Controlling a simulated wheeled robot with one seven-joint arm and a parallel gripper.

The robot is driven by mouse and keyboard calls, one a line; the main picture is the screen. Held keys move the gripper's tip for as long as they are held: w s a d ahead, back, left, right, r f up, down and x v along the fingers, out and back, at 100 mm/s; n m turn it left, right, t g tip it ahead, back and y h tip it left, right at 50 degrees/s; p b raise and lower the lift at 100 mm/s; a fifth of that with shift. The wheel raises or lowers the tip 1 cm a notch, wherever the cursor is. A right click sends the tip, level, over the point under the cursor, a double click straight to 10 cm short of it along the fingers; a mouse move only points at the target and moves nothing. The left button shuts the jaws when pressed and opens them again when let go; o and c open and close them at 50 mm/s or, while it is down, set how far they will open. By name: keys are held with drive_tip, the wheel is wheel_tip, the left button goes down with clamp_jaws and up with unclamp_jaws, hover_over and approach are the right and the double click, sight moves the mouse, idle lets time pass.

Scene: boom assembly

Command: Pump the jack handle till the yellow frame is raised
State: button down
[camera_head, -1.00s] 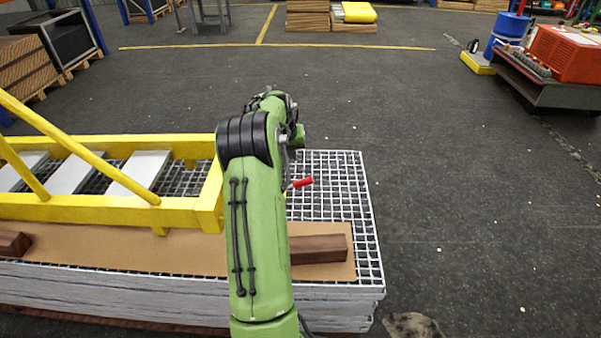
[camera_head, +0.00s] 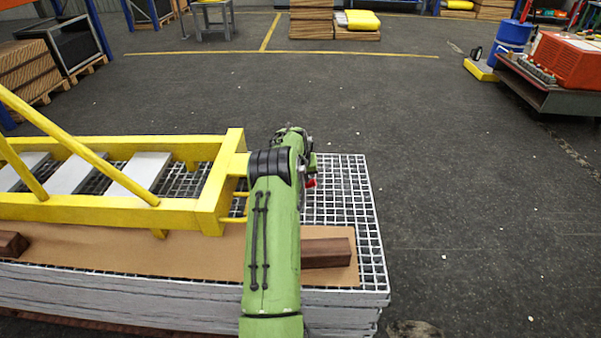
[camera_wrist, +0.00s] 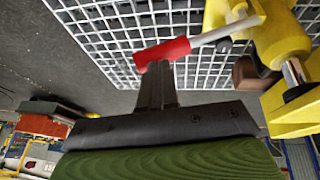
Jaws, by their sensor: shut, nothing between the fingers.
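The yellow frame (camera_head: 208,200) lies along the left over the grating stack, with its near end beside my arm. In the wrist view a jack handle with a red grip (camera_wrist: 162,53) slants out from the yellow jack body (camera_wrist: 280,40). My gripper (camera_wrist: 157,68) is shut and empty, with its fingertips at the red grip, seemingly touching it. In the head view the red grip (camera_head: 310,183) shows just right of my arm, which hides most of the jack and my gripper.
A grey grating stack (camera_head: 372,230) carries a brown board and dark wooden blocks (camera_head: 327,253). Dark floor to the right is clear. A cart with a red machine (camera_head: 568,62) and a blue drum (camera_head: 510,35) stand far right.

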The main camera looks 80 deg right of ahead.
drive_tip(key=shift+s+f, duration=0.1)
idle(0.3)
drive_tip(key=shift+s+d+f+t, duration=0.15)
drive_tip(key=shift+s+f+t, duration=0.35)
drive_tip(key=shift+f, duration=0.15)
drive_tip(key=shift+s+d+f+m+t+y+b, duration=0.15)
drive_tip(key=shift+s+f+t+b, duration=0.5)
drive_tip(key=shift+f, duration=0.85)
drive_tip(key=shift+s+d+f+m+t+y+b, duration=0.15)
drive_tip(key=shift+s+f+t+b, duration=0.25)
drive_tip(key=shift+f+b, duration=0.8)
drive_tip(key=shift+s+d+f+m+t+y+b, duration=0.15)
drive_tip(key=shift+s+f+t+b, duration=0.35)
drive_tip(key=shift+f, duration=1.25)
drive_tip(key=shift+a+f, duration=0.1)
drive_tip(key=shift+a, duration=0.1)
drive_tip(key=shift+f, duration=0.15)
